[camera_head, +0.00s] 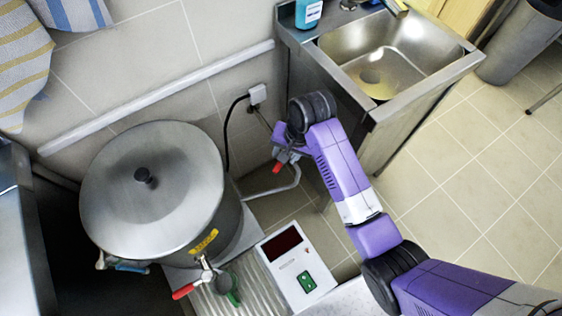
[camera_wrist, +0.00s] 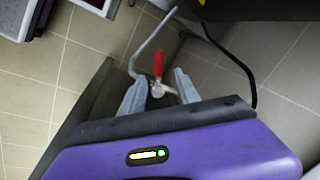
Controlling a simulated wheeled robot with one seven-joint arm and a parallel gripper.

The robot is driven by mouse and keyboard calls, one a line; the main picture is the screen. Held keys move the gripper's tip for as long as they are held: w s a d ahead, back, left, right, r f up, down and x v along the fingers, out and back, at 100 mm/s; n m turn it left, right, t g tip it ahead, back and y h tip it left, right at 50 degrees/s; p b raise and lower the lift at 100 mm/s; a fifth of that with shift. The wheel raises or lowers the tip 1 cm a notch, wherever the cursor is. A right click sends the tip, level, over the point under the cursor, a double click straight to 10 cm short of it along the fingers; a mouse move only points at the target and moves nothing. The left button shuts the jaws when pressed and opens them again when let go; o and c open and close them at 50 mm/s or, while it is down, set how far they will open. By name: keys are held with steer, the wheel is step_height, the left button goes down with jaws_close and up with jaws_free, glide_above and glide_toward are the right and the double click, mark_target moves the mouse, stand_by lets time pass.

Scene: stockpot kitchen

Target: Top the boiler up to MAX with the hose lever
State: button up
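The boiler (camera_head: 165,215) is a large steel pot with a flat lid and a black knob, standing at the left in the head view. A red-handled tap (camera_head: 190,288) is at its front. A hose lever with a red handle (camera_head: 277,167) sits on a pipe beside the sink cabinet; the red lever shows in the wrist view (camera_wrist: 158,62) too. My gripper (camera_wrist: 155,82) is open, its two fingers on either side of the lever's valve body, with a gap showing. The water level and any MAX mark are not visible.
A steel sink (camera_head: 390,50) with a blue bottle (camera_head: 308,12) stands at the upper right. A white box with a dark display and green switch (camera_head: 306,281) is by the boiler. A black cable (camera_head: 228,140) runs from the wall socket.

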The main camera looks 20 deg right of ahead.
mark_target(280, 164)
steer(key=f+m, duration=0.1)
steer(key=f, duration=0.1)
steer(key=w+f+m+b, duration=0.1)
steer(key=f, duration=0.2)
steer(key=f+m, duration=0.1)
steer(key=f, duration=0.1)
steer(key=shift+w+a+f+b, duration=0.2)
steer(key=shift+a+b, duration=0.15)
steer(key=shift+b, duration=0.05)
steer(key=shift+c, duration=0.2)
jaws_close()
stand_by(1.2)
